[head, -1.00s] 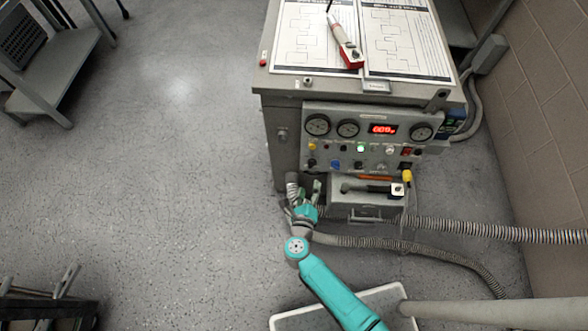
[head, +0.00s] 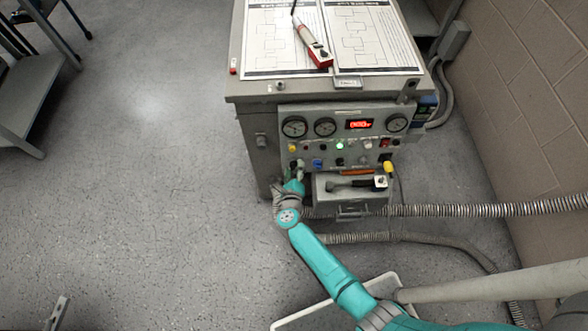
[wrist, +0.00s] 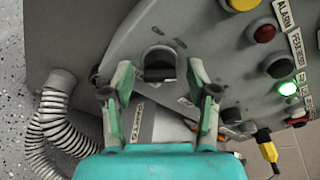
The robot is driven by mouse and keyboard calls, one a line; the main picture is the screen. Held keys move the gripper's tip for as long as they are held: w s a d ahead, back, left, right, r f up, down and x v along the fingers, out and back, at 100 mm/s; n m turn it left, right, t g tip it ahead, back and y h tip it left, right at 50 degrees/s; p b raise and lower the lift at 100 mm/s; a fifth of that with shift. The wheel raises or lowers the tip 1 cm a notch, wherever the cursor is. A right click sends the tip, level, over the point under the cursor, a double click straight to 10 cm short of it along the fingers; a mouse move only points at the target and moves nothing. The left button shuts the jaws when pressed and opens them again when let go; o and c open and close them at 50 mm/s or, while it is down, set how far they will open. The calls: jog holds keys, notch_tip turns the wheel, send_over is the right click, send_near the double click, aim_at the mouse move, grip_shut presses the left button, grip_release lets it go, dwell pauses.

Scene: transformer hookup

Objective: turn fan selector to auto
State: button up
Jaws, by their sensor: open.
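A dark selector knob (wrist: 160,66) on the grey panel (wrist: 215,60) shows in the wrist view, just beyond and between my fingertips. I cannot read a label that names it as the fan selector. My gripper (wrist: 162,85) is open, with one green-padded finger on either side of the knob's line and nothing between them. I cannot tell whether the fingers touch the panel. In the head view my gripper (head: 298,175) is at the lower left corner of the control panel (head: 345,128), and it hides part of the lower knobs there.
A yellow button (wrist: 240,4), a red button (wrist: 262,32) and a lit green lamp (wrist: 288,89) are close on the right. A grey box with a black handle (head: 350,195) juts out below the panel. A ribbed hose (wrist: 58,120) is at lower left.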

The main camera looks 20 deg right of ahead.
grip_shut()
jog(key=shift+n, duration=0.3)
jog(key=n, duration=0.4)
jog(key=shift+h, duration=0.3)
jog(key=shift+f+n+t, duration=0.1)
jog(key=shift+n+t, duration=0.3)
jog(key=shift+n, duration=1.4)
grip_release()
